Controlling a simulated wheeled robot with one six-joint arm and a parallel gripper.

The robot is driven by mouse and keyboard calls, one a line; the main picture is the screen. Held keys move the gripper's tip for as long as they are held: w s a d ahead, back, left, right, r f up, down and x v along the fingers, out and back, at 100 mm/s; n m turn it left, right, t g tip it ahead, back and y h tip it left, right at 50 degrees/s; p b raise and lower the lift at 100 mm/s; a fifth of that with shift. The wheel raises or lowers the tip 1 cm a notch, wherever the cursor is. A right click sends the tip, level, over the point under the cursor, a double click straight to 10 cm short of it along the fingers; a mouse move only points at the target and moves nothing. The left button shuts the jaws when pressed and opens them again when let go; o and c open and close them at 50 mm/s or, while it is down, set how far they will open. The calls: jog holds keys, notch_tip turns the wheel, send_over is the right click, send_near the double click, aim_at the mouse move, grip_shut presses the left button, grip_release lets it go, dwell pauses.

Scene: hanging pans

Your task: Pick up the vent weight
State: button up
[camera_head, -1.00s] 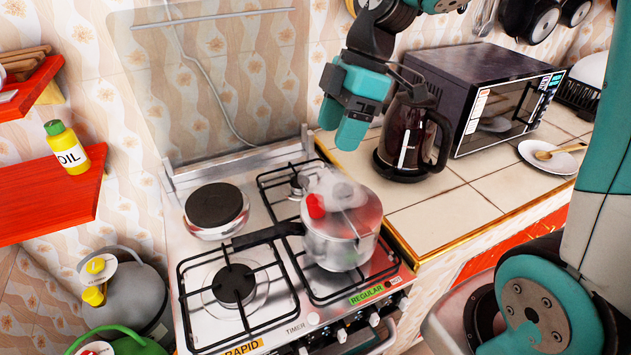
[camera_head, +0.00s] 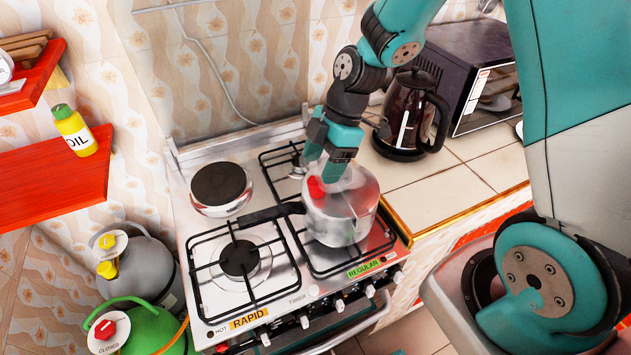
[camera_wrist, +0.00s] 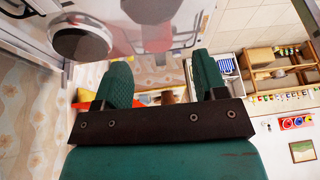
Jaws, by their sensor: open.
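The pressure cooker (camera_head: 342,217), a shiny metal pot with a dark handle pointing left, stands on the front right burner of the stove. A small red piece (camera_head: 316,188) sits on its lid and seems to be the vent weight. Haze like steam lies over the lid. My gripper (camera_head: 326,172) is open and points down just above the lid, its fingertips close to the red piece. I cannot tell whether they touch it or stand around it. In the wrist view the gripper (camera_wrist: 160,80) has its two green fingers apart, with nothing clearly held between them.
The stove (camera_head: 205,285) has a round hot plate (camera_head: 220,184) at the back left. A coffee pot (camera_head: 409,120) and a microwave (camera_head: 470,75) stand on the tiled counter (camera_head: 440,200) to the right. A red shelf with an oil bottle (camera_head: 75,132) and gas cylinders (camera_head: 150,335) are at left.

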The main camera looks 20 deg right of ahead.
aim_at(316, 179)
jog(key=p+x, duration=0.1)
jog(key=x, duration=0.3)
jog(key=shift+w+f+p, duration=0.1)
jog(key=shift+f+p, duration=0.3)
jog(key=shift+f, duration=0.05)
jog(key=shift+d, duration=0.1)
jog(key=c, duration=1)
jog(key=shift+r, duration=0.1)
